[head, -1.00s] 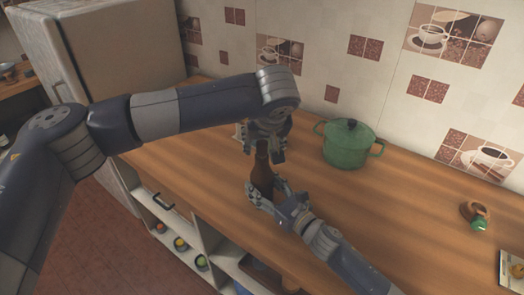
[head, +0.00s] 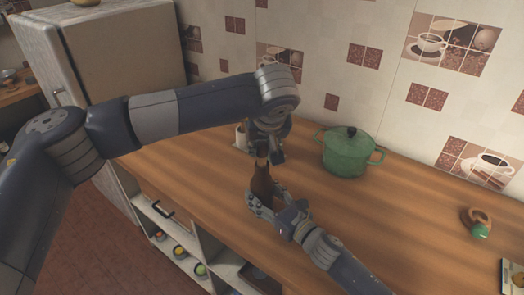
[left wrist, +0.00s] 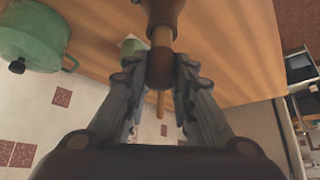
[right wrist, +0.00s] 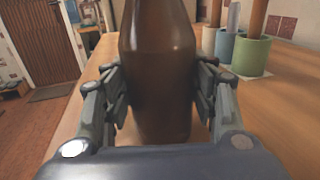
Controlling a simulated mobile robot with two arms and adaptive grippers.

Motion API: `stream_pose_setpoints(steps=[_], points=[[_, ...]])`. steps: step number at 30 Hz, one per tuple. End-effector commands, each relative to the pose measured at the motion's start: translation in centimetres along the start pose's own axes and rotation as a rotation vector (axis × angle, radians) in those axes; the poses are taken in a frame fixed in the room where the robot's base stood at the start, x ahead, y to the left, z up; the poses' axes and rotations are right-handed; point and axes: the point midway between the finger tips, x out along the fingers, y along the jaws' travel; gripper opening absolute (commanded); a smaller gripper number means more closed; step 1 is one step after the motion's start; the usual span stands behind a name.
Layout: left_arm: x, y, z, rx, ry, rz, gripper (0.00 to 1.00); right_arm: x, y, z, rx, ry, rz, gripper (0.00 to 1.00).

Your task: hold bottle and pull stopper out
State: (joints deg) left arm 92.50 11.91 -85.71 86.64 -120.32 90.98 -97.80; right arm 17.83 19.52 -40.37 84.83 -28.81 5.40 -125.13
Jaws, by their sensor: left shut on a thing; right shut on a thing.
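A brown bottle (head: 262,181) stands upright on the wooden counter. My right gripper (head: 264,207) is shut around its body; in the right wrist view the bottle (right wrist: 158,70) fills the space between the fingers. My left gripper (head: 268,158) is above the bottle, pointing down. In the left wrist view its fingers are on either side of the stopper's dark round knob (left wrist: 160,70). A light brown cork shaft (left wrist: 161,36) shows between the knob and the bottle's mouth (left wrist: 162,12). I cannot tell how much cork is inside the neck.
A green lidded pot (head: 347,155) stands right of my grippers near the tiled wall. Utensil holders, one green (right wrist: 252,56) and one blue (right wrist: 226,47), stand behind the bottle. A brown ring-shaped thing with a green part (head: 478,222) lies at right. The front counter is clear.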

Motion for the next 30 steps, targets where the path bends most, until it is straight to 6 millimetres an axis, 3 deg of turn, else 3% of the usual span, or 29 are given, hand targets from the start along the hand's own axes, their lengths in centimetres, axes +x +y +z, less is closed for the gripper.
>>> stream_pose_setpoints(steps=[3,10,22,23,24,26,30], points=[[-2.3,0.1,-1.6,-0.002,0.006,0.003,0.11,0.0,0.0,-0.1,0.001,0.001,0.0,0.11],[-5.6,0.0,-3.6,-0.002,0.003,0.002,0.11,0.0,0.0,-0.1,0.001,0.001,0.0,0.11],[-6.7,0.0,-4.2,0.0,0.0,0.002,0.11,0.0,0.0,-0.1,0.001,0.001,0.0,0.11],[-6.7,0.0,-4.2,0.0,0.0,0.002,0.11,0.0,0.0,-0.1,0.001,0.001,0.0,0.58],[-6.7,0.0,-4.2,0.0,0.0,0.002,0.11,0.0,0.0,-0.1,0.001,0.001,0.0,0.67],[-6.6,0.0,-4.2,0.0,0.0,0.002,0.11,0.0,0.0,-0.1,0.001,0.001,0.0,0.77],[-6.6,0.0,-4.2,0.0,0.0,0.002,0.11,0.0,0.0,0.0,0.001,0.001,0.0,0.77]])
